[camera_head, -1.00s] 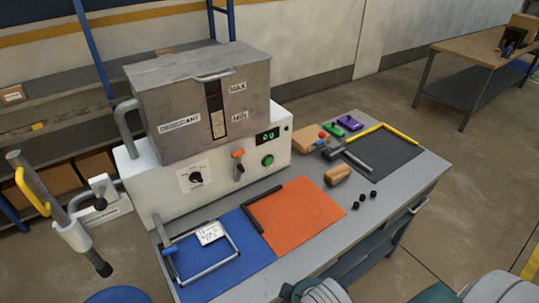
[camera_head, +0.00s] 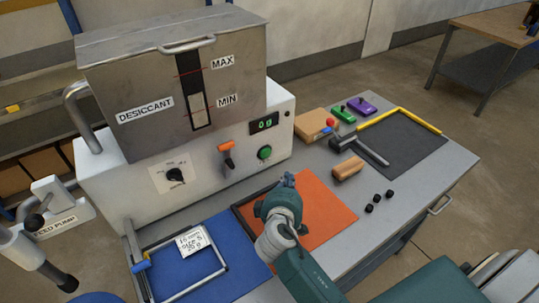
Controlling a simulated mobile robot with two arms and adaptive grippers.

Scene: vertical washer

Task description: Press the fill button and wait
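The machine (camera_head: 110,190) is a white base with a metal tank (camera_head: 140,75) marked DESICCANT on top. A round green button (camera_head: 265,153) is on its front panel, under a small green-lit display (camera_head: 264,123). I take it for the fill button, but its label is too small to read. The tank's gauge (camera_head: 196,100) has MAX and MIN marks, with a pale fill around the MIN mark. My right gripper (camera_head: 287,181) is over the orange mat, in front of and below the button, apart from it. Its fingers are too small and foreshortened to judge.
An orange lever (camera_head: 227,150) and a black knob (camera_head: 175,175) are on the same panel. The orange mat (camera_head: 325,205) and blue mat (camera_head: 225,262) lie in front. A wooden block (camera_head: 348,168), black pieces (camera_head: 378,201) and a hammer (camera_head: 360,148) lie to the right.

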